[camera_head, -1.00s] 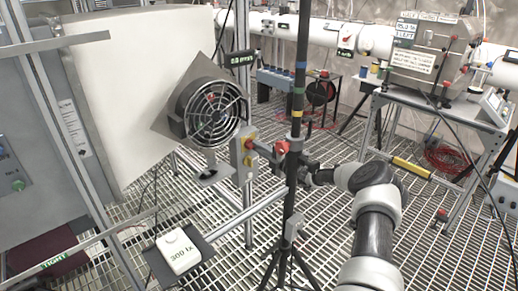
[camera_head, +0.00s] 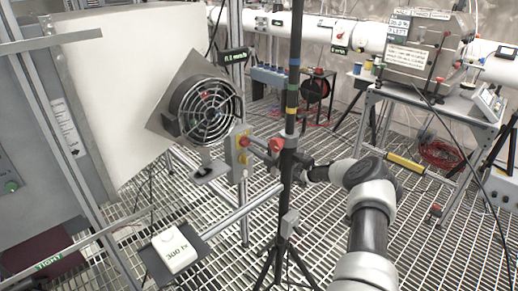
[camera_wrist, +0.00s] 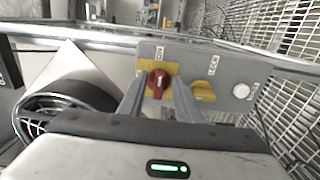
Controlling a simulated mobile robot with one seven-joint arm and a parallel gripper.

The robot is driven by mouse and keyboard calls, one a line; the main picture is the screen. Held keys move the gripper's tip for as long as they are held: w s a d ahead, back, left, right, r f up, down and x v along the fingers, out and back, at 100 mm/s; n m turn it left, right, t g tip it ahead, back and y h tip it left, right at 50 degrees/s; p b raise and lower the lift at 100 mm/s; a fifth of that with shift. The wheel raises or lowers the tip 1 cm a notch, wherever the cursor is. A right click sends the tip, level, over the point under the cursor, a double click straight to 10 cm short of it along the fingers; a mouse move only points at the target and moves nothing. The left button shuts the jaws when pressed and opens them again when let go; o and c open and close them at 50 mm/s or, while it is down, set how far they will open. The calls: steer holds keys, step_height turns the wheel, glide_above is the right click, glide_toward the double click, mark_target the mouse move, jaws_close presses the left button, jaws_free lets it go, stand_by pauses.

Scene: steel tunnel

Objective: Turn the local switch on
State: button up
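A grey switch box (camera_wrist: 225,85) fills the middle of the wrist view, with a red rotary knob (camera_wrist: 157,84) on a yellow plate, a yellow knob (camera_wrist: 203,91) to its right and a white round button (camera_wrist: 241,91) further right. The box (camera_head: 237,152) stands beside the fan in the head view, where the pole partly hides my gripper.
A round fan (camera_head: 208,110) is left of the box. A black pole on a tripod (camera_head: 287,190) stands close in front of my arm. A white 300 lx meter (camera_head: 174,250) sits on a lower shelf. A bench with equipment (camera_head: 425,95) is at the right.

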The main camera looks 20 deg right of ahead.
steer(key=p+v, duration=0.3)
steer(key=v, duration=1.4)
steer(key=shift+s, duration=0.2)
steer(key=shift+d, duration=0.1)
